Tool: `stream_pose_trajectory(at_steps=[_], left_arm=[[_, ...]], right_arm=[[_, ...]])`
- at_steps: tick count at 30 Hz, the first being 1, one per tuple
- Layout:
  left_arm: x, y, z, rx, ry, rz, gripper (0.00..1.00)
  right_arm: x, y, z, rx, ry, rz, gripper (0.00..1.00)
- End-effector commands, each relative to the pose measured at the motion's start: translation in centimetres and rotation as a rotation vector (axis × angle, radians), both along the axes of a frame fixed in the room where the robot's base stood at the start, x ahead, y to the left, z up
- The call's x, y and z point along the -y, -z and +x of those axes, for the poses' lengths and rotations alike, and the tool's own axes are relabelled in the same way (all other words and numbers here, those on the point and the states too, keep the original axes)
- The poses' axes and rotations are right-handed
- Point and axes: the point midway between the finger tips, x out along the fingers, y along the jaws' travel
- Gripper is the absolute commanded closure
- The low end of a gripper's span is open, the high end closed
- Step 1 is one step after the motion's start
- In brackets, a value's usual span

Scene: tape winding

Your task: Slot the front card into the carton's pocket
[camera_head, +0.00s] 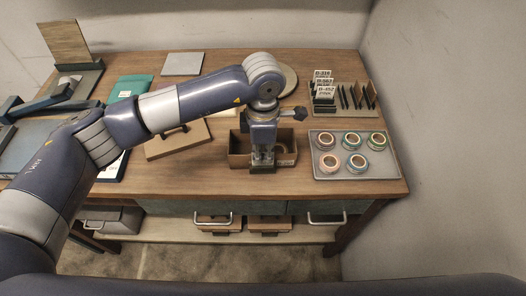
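The front card (325,91), white with dark print reading about "D-452", stands at the front of a row of similar cards in the rack at the back right. The carton (238,160) is an open brown box near the table's front, right of centre. Its pocket cannot be made out. My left gripper (262,160) points down at the carton and hides part of its middle. Whether its fingers are inside or in front of the box is unclear, as is their opening. No card shows in it. My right gripper is not in view.
A grey tray (350,174) with several tape rolls (328,162) lies right of the carton. Dark dividers (356,98) stand beside the cards. A brown flat board (178,141) lies left of the carton. A wall bounds the table's right side.

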Motion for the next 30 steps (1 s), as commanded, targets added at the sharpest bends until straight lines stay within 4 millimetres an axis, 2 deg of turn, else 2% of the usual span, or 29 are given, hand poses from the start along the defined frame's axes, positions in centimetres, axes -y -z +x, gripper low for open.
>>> stream_pose_trajectory(at_steps=[25,29,30], left_arm=[[-0.12,0.18,-0.02,-0.003,-0.001,0.004,1.0],[-0.12,0.19,0.0,-0.003,-0.001,0.003,0.72],[-0.12,0.2,0.0,-0.002,-0.001,0.003,0.72]], right_arm=[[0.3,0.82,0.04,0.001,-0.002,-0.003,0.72],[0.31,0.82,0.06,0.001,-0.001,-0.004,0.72],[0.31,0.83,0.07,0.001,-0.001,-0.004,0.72]])
